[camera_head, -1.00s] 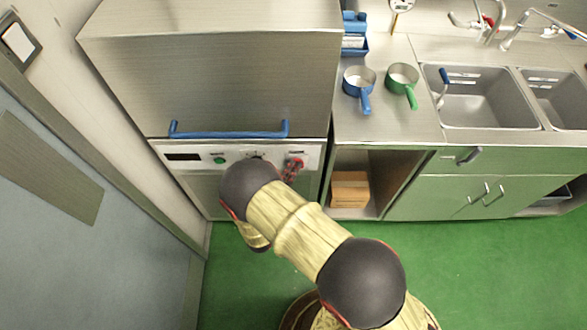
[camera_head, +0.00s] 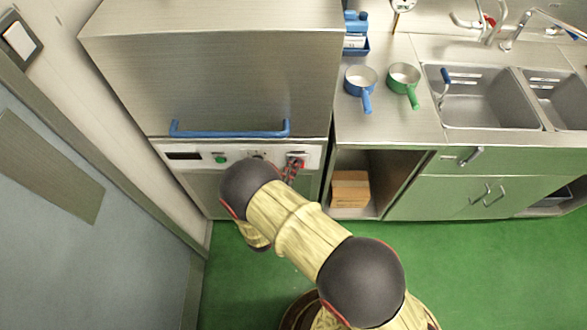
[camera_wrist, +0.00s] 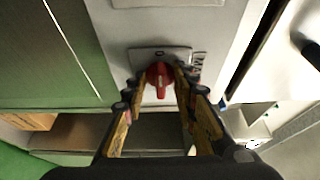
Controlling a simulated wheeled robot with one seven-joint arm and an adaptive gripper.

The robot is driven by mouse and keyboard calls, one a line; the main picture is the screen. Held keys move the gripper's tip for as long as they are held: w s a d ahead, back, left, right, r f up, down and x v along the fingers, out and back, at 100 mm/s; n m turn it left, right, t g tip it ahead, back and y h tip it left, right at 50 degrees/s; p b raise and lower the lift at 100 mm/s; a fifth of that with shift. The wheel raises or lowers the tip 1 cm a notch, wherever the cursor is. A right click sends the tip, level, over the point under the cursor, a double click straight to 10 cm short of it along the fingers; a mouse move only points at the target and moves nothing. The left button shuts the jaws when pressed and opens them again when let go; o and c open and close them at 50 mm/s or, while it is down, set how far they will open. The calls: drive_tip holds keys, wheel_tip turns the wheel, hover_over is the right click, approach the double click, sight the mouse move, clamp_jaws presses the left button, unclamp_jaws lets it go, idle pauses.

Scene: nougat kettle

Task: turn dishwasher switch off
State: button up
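The dishwasher's red switch (camera_wrist: 160,76) is a knob on a dark plate on the pale front panel. In the wrist view its pointer part faces down in the picture. My gripper (camera_wrist: 161,74) is open, with one finger on each side of the knob. The fingertips are close to the knob; I cannot tell whether they touch it. In the head view my gripper (camera_head: 294,165) is at the right end of the dishwasher's control panel (camera_head: 236,152) and partly hides the switch there.
The panel also has a green button (camera_head: 220,159) and a dark display (camera_head: 184,156). A blue handle (camera_head: 230,134) juts out above it. A blue pan (camera_head: 360,80) and a green pan (camera_head: 403,76) stand on the counter at right. A wall and door close the left side.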

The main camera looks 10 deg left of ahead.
drive_tip(key=shift+s, duration=0.15)
drive_tip(key=s+a, duration=0.1)
drive_tip(key=s, duration=1)
drive_tip(key=shift+s+a, duration=0.3)
drive_tip(key=shift+a, duration=0.1)
